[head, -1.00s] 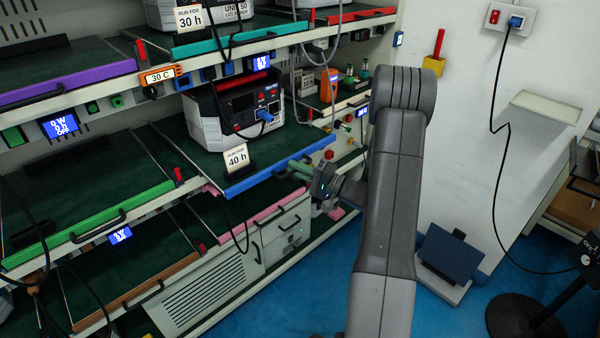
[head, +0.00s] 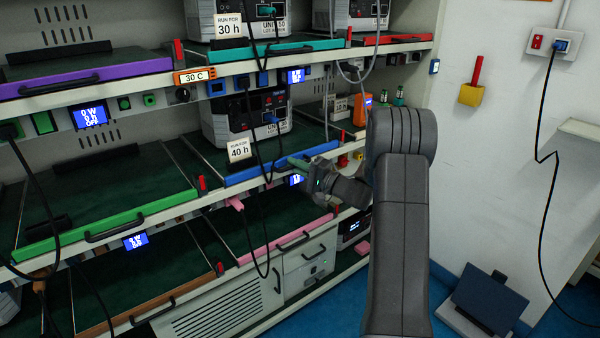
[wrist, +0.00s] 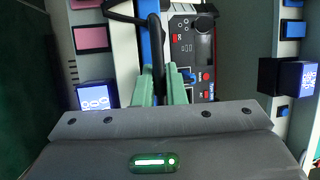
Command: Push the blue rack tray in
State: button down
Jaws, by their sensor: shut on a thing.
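The blue rack tray (head: 240,177) is on the middle shelf, with a power unit (head: 262,113) and a "40 h" card (head: 239,150) on it. Its blue front edge looks about in line with the green-edged tray's front to the left. My gripper (head: 294,165) reaches the blue front from the right. In the wrist view, the green fingers (wrist: 160,86) are on either side of the tray's black handle (wrist: 154,55) and shut on it. The blue edge (wrist: 145,48) is just behind the handle. The gripper hides part of the front in the head view.
A green-edged tray (head: 110,225) is to the left, and a pink-edged tray (head: 285,240) is below. Black cables (head: 262,225) hang across the shelf fronts. A white wall (head: 500,150) stands right of the rack.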

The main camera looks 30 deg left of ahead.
jog(key=shift+a+r, duration=0.1)
jog(key=c, duration=1.8)
grip_release()
jog(key=shift+w, duration=0.1)
jog(key=shift+d+f, duration=0.2)
jog(key=shift+d, duration=0.05)
jog(key=d, duration=0.4)
jog(key=d+f, duration=0.1)
jog(key=d, duration=0.3)
jog(key=d+f, duration=0.1)
jog(key=d, duration=0.4)
jog(key=shift+f+b, duration=0.1)
jog(key=shift+b, duration=0.25)
jog(key=a, duration=0.4)
jog(key=a+r, duration=0.1)
jog(key=a, duration=0.4)
jog(key=a+r, duration=0.1)
jog(key=a, duration=0.3)
jog(key=shift+a+r+p, duration=0.25)
jog(key=shift+a+p, duration=0.05)
jog(key=shift+p, duration=0.1)
jog(key=shift+d, duration=0.1)
